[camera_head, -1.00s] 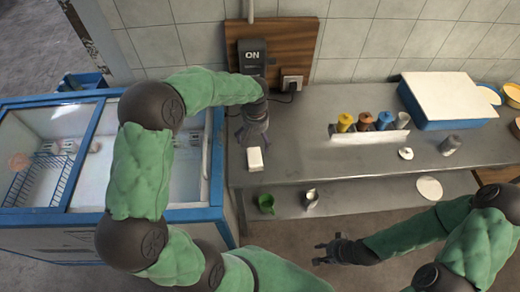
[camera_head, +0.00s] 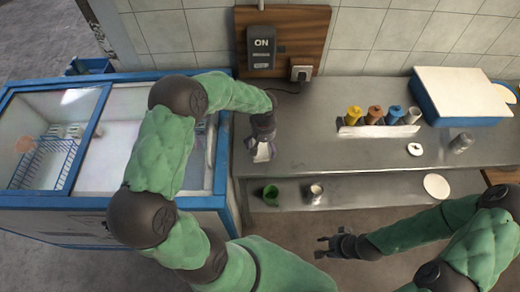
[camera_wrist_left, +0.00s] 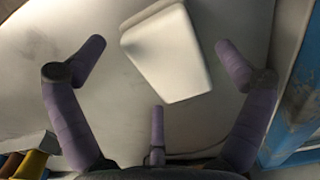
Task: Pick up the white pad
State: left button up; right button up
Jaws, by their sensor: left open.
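The white pad (camera_head: 262,154) is a small white block on the metal counter near its left end. In the left wrist view the pad (camera_wrist_left: 167,52) lies tilted between the spread fingers. My left gripper (camera_head: 262,148) is open right over the pad and partly hides it in the head view. In the wrist view its fingers (camera_wrist_left: 158,75) stand apart on either side of the pad, with no clear contact. My right gripper (camera_head: 326,247) is out in front of the counter, empty, with its fingers apart.
Colored bottles in a white holder (camera_head: 375,131) and a blue box with a white lid (camera_head: 462,95) stand to the right. A green cup (camera_head: 270,194) and a metal pitcher (camera_head: 316,192) are on the lower shelf. A glass-topped freezer (camera_head: 100,235) adjoins on the left.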

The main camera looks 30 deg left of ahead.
pick_arm(q)
jog(key=shift+f, duration=0.65)
jog(key=c, duration=1.1)
jog(key=shift+s, duration=0.1)
jog(key=shift+c, duration=0.2)
